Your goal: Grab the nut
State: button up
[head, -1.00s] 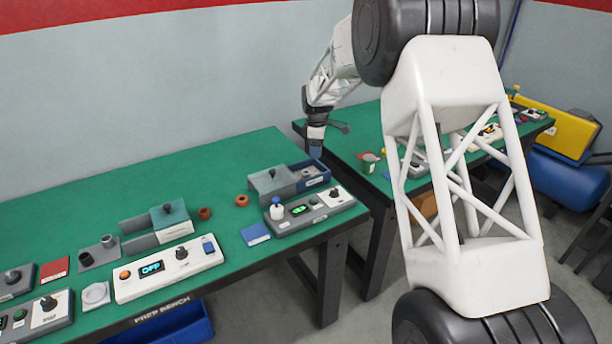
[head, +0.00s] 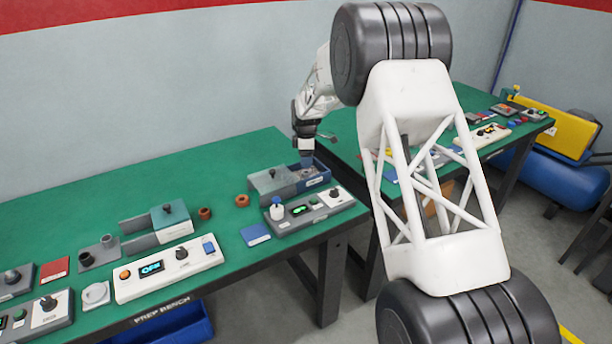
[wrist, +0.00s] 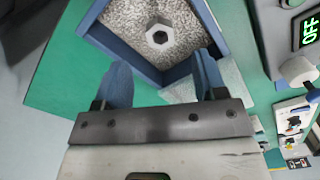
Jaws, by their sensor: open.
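A grey hexagonal nut (wrist: 160,33) with a dark hole lies on speckled grainy material inside a blue-walled bin (wrist: 92,14). The bin also shows in the head view (head: 318,181) at the right end of the green bench. My gripper (wrist: 162,68) has its two blue fingers apart with nothing between them. In the wrist view the nut shows beyond the fingertips, roughly centred between them. In the head view my gripper (head: 306,158) is over the bin, and the nut is too small to make out there.
A grey box with a knob (head: 272,182) adjoins the bin on its left. A control panel with a green display (head: 300,210) stands in front. Brown rings (head: 242,200) and a blue pad (head: 255,234) lie left on the green bench.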

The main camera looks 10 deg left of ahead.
aim_at(306, 171)
jog(key=shift+f, duration=0.5)
jog(key=shift+f, duration=0.1)
jog(key=shift+f, duration=2.5)
jog(key=c, duration=1.1)
jog(key=shift+r, duration=0.15)
